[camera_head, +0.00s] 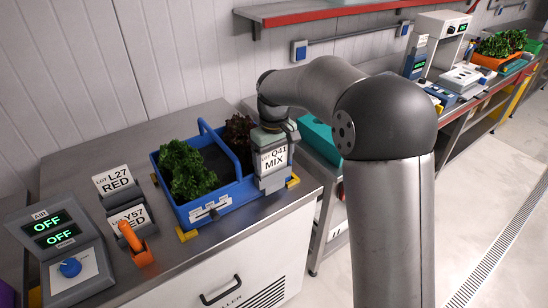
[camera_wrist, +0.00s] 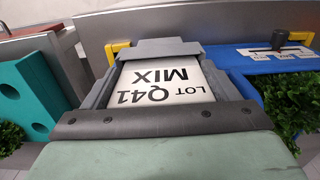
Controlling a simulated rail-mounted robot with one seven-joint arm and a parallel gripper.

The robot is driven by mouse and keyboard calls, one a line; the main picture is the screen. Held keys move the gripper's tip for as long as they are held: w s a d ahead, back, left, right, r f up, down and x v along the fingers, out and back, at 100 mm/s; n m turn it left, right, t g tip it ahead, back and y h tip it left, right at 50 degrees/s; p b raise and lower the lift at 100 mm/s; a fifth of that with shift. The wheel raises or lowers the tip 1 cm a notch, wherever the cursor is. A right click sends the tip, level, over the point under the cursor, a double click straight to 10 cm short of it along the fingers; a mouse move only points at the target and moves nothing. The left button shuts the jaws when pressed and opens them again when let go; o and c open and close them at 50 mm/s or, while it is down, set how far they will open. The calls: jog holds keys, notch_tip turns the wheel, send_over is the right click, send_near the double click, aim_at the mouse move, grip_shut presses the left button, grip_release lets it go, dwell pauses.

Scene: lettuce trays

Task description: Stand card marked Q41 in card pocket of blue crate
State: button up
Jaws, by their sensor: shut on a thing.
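The white card marked LOT Q41 MIX (camera_head: 273,161) is held upright by my gripper (camera_head: 274,176) at the right end of the blue crate's front. In the wrist view the card (camera_wrist: 165,84) lies between the grey jaws of my gripper (camera_wrist: 158,62), its print upside down. The blue crate (camera_head: 225,202) stands on the steel bench with green and dark red lettuce in it; its blue rim also shows in the wrist view (camera_wrist: 238,60). The card pocket is hidden behind the card and jaws. I cannot tell whether the card's lower edge is inside it.
Cards L27 RED (camera_head: 113,180) and Y57 RED (camera_head: 128,220) stand left of the crate, near an orange-handled tool (camera_head: 132,240) and a control panel (camera_head: 62,250) reading OFF. Yellow corner stops (camera_head: 187,234) edge the crate. A teal holed block (camera_wrist: 38,95) is beside my gripper.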

jog(key=shift+f, duration=0.55)
jog(key=o, duration=0.9)
jog(key=shift+r, duration=0.15)
jog(key=shift+r+p, duration=2.15)
jog(key=shift+r, duration=0.8)
